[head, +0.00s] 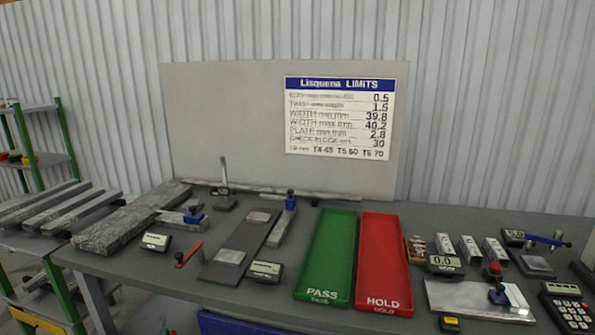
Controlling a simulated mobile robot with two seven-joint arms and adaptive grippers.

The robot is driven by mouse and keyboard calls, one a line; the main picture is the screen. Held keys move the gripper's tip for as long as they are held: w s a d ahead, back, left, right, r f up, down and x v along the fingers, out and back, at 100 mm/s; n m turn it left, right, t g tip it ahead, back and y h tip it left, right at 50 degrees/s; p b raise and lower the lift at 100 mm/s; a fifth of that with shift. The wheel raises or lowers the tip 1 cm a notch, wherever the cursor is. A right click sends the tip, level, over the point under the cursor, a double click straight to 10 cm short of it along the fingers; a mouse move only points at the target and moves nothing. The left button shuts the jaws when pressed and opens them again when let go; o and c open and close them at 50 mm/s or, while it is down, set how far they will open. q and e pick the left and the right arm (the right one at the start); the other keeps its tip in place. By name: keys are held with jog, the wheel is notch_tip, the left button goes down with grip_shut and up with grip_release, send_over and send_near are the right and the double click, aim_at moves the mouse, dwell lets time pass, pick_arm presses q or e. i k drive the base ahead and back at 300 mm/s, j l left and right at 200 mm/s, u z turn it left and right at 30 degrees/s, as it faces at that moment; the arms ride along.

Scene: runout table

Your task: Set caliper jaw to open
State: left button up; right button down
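No gripper of mine is in view. A device with a small display and a blue bar (545,240) lies at the back right of the table; it looks like the caliper, but whether its jaw is open or shut is too small to tell. A second dark display unit (445,264), reading about 0.0, stands in front of it to the left. I cannot tell for sure which device is the caliper.
A green PASS tray (329,254) and a red HOLD tray (384,262) stand mid-table, both empty. Metal bars (125,222), gauges (265,271) and a red tool (189,254) lie to the left. A keypad device (570,313) is at the right edge. A limits sign (339,118) hangs behind.

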aim_at(503, 295)
jog(key=z, duration=1.3)
